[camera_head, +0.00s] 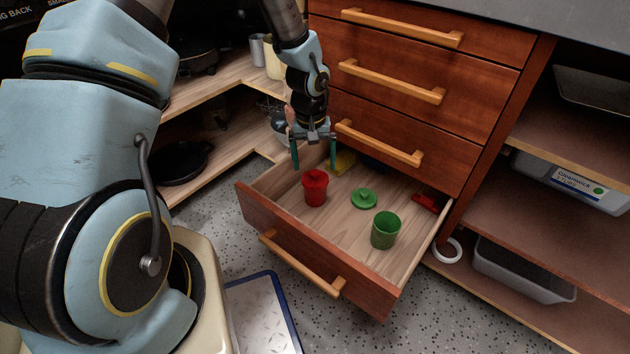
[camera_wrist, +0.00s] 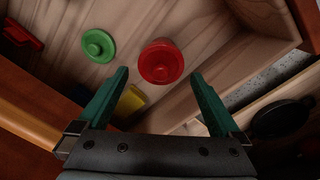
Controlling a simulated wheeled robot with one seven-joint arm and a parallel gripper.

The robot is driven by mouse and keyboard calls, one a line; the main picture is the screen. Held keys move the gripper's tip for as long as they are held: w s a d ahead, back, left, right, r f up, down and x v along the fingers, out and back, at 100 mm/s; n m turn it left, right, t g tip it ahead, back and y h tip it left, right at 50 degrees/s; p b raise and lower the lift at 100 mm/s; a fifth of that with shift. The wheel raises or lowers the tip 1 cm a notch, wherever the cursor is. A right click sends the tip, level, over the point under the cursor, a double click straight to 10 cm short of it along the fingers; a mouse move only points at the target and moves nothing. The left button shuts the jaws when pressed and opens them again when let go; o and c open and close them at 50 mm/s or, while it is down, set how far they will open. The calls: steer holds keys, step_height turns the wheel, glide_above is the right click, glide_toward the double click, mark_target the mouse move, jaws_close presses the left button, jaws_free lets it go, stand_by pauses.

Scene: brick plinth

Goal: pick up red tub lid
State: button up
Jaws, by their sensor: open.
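The red tub lid (camera_head: 315,177) sits on top of a red tub (camera_head: 316,195) in the open bottom drawer, near its left side. In the wrist view the red lid (camera_wrist: 160,61) is seen from above with its round knob, between and just beyond my fingertips. My gripper (camera_head: 314,164) is open and empty, above the back left part of the drawer. Its green fingers (camera_wrist: 158,72) show apart in the wrist view, not touching the lid. The tub is mostly hidden under the lid in the wrist view.
A green lid (camera_head: 364,199) and an open green tub (camera_head: 385,231) stand in the drawer (camera_head: 330,252). A yellow item (camera_head: 343,162) lies at the back and a red item (camera_head: 425,203) at the right. Shut drawers rise behind. The drawer's left wall (camera_wrist: 238,70) is close to the red tub.

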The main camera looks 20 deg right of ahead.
mark_target(314, 173)
step_height(314, 173, down, 6)
steer(key=shift+r+b, duration=0.25)
steer(key=shift+b, duration=0.85)
steer(key=shift+r, duration=0.1)
steer(key=c, duration=1.1)
steer(key=shift+o, duration=0.2)
step_height(314, 173, up, 9)
steer(key=p, duration=0.3)
steer(key=f+b, duration=0.1)
steer(key=f+t+b, duration=0.1)
steer(key=b, duration=0.1)
steer(key=shift+s+t, duration=0.2)
steer(key=shift+t, duration=0.1)
